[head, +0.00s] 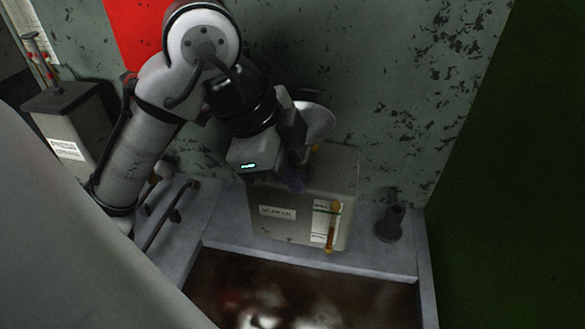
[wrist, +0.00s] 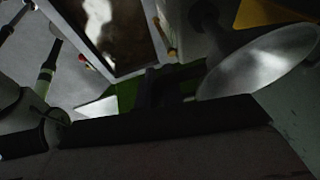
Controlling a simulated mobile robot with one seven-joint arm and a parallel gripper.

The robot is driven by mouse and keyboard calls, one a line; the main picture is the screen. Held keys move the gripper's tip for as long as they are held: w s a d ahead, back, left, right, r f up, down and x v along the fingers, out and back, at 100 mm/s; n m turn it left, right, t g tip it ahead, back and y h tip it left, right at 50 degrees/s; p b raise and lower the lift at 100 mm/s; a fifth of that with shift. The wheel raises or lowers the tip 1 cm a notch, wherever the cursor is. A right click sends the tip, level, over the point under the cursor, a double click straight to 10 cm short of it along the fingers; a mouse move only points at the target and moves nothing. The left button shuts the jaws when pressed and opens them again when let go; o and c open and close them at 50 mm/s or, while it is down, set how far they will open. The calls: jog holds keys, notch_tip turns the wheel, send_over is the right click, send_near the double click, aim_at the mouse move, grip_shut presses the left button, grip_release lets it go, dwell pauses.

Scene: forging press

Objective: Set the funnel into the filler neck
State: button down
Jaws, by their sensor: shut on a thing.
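The funnel (head: 317,121) is a pale grey metal cone, held above the back of the grey tank (head: 268,228). In the wrist view the funnel (wrist: 262,66) shows its bright wide bowl at the right, tilted, with a darker narrow part near the top edge. My gripper (head: 296,150) is shut on the funnel; its body hides part of the tank top. In the wrist view dark gripper parts (wrist: 165,88) stand beside the bowl. A small yellow part (head: 315,148) shows on the tank top just below the funnel. The filler neck cannot be made out clearly.
The tank stands on a grey ledge (head: 370,262) against a worn green wall (head: 380,90). An amber gauge (head: 332,228) is on its front. A dark post (head: 390,217) stands at the right. A brown-filled basin (head: 300,290) lies in front. Dark rails (head: 165,215) are at the left.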

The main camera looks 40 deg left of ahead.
jog(key=shift+s+d+f+b, duration=0.15)
jog(key=shift+f+b, duration=0.5)
jog(key=shift+f, duration=0.4)
jog(key=shift+d+f+b, duration=0.1)
jog(key=shift+f+b, duration=0.5)
jog(key=shift+f, duration=0.4)
jog(key=shift+r, duration=0.25)
jog(key=shift+w+a+r+p, duration=0.1)
jog(key=shift+w+r+p, duration=0.1)
jog(key=shift+r+p, duration=1.15)
jog(key=shift+f, duration=0.15)
jog(key=shift+s+f, duration=0.2)
jog(key=shift+f, duration=0.15)
dwell(0.7)
jog(key=shift+d+f+b, duration=0.2)
jog(key=shift+f+b, duration=0.75)
jog(key=shift+f, duration=0.5)
jog(key=shift+r, duration=0.2)
